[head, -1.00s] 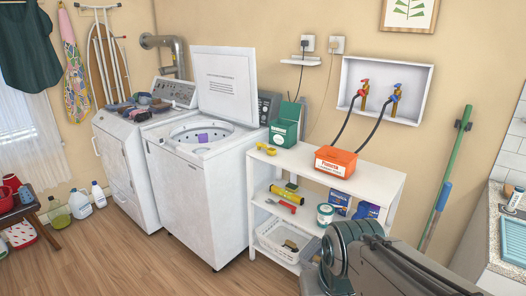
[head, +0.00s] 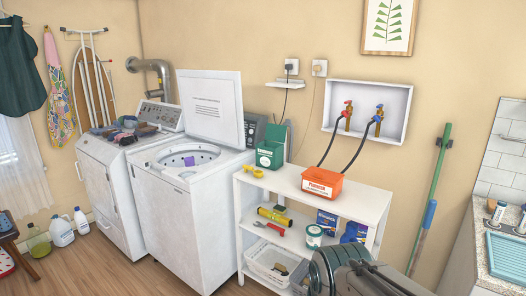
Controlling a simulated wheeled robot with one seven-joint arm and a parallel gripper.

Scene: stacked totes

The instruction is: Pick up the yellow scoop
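The yellow scoop (head: 254,171) is small and lies on the left end of the white shelf unit's top, close to the washer's right side. It is in front of the green box and left of the orange box. My arm shows at the bottom, right of centre, in front of the shelf's lower right part. My gripper's fingers are not visible in the head view, so its state cannot be seen.
The white shelf unit (head: 352,194) holds an open green box (head: 270,155) and an orange box (head: 321,184) on top. A washer (head: 172,225) with raised lid stands directly left. A green-handled pole (head: 435,185) leans on the wall at right.

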